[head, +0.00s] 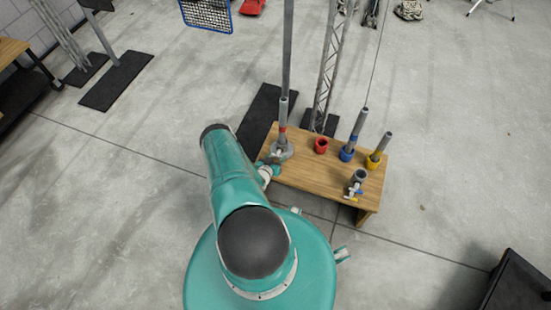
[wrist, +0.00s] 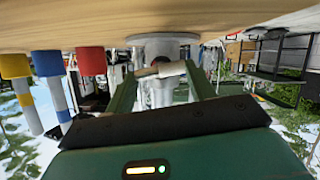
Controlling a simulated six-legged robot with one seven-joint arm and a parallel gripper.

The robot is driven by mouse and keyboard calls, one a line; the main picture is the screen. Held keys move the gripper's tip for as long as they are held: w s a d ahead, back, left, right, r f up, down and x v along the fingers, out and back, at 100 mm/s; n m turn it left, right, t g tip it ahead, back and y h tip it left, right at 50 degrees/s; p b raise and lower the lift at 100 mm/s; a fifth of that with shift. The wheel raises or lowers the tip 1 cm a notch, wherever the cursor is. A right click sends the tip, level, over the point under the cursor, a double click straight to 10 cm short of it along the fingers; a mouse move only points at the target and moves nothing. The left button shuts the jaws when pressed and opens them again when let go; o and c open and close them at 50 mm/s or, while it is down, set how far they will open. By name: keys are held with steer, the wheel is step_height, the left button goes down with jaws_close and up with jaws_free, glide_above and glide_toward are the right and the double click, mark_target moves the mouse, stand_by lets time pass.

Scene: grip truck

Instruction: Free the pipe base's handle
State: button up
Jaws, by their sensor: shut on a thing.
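The grey pipe base (head: 283,151) stands at the left end of the wooden table, with an upright grey pipe (head: 282,118) with a red band in it. In the wrist view, which is upside down, the base (wrist: 165,40) shows straight ahead. Its pale, short handle (wrist: 168,69) lies crosswise between my two fingers. My gripper (wrist: 162,80) is shut on the handle. In the head view my gripper (head: 272,160) is at the base's near left side, small and partly merged with it. Whether the handle has turned cannot be told.
On the wooden table (head: 310,175) stand a red cup (head: 321,145), a blue cup (head: 347,154) and a yellow cup (head: 373,161), the last two holding leaning pipes. A grey cup (head: 360,176) and a small fitting (head: 353,190) are at the near right. A truss (head: 328,70) stands behind.

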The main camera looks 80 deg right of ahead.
steer(key=n+g, duration=0.2)
steer(key=n, duration=0.1)
steer(key=shift+w+f, duration=0.15)
steer(key=shift+w, duration=0.15)
steer(key=shift+f+n+g+h, duration=0.1)
steer(key=shift+n+g+h, duration=0.2)
steer(key=shift+n+g, duration=0.95)
steer(key=shift+w+n+t, duration=0.1)
steer(key=shift+n+t, duration=0.15)
steer(key=shift+n, duration=0.2)
steer(key=o, duration=1)
